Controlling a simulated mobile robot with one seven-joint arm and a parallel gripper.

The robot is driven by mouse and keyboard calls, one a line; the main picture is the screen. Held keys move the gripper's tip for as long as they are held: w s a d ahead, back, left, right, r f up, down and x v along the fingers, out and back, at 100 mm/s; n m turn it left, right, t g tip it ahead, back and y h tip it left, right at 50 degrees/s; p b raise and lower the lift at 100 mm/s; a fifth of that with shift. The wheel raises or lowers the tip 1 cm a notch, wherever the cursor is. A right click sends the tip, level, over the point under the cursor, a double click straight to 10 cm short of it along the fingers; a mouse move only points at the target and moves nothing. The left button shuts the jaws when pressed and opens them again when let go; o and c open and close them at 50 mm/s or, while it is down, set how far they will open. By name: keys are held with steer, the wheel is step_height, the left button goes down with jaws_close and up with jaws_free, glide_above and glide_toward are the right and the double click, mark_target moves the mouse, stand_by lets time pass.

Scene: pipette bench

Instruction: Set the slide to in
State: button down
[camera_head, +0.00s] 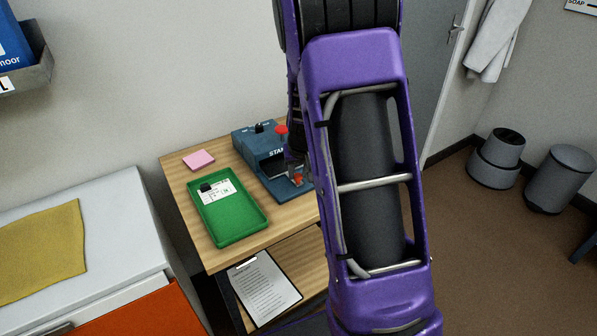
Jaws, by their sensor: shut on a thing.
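A blue device (243,141) with partly hidden white lettering, "STAN", stands at the back right of the wooden table. It has a black knob and a red round-topped knob (281,130) on top, and a dark opening at the front. A flat base reaches forward from it. A small orange-red part (298,180), which looks like the slide's handle, shows low at the front. My gripper (297,175) is down at this part and appears shut on it. My purple arm hides the device's right side. The slide's exact position cannot be told.
A green tray (237,232) with a white card and a small black item is left of the device. A pink pad (198,160) lies behind the tray. A clipboard (263,288) lies on the lower shelf. A white cabinet (100,225) with a yellow cloth stands left.

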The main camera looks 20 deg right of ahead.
steer(key=shift+w+a+r+p, duration=0.1)
steer(key=shift+w+a+p, duration=0.1)
steer(key=shift+w, duration=0.75)
steer(key=shift+w+a+p, duration=0.15)
steer(key=shift+w+a, duration=0.05)
steer(key=shift+w, duration=0.75)
steer(key=c, duration=0.6)
jaws_free()
steer(key=p+v, duration=0.2)
steer(key=v, duration=1.5)
steer(key=shift+r+p, duration=0.1)
steer(key=shift+p, duration=0.2)
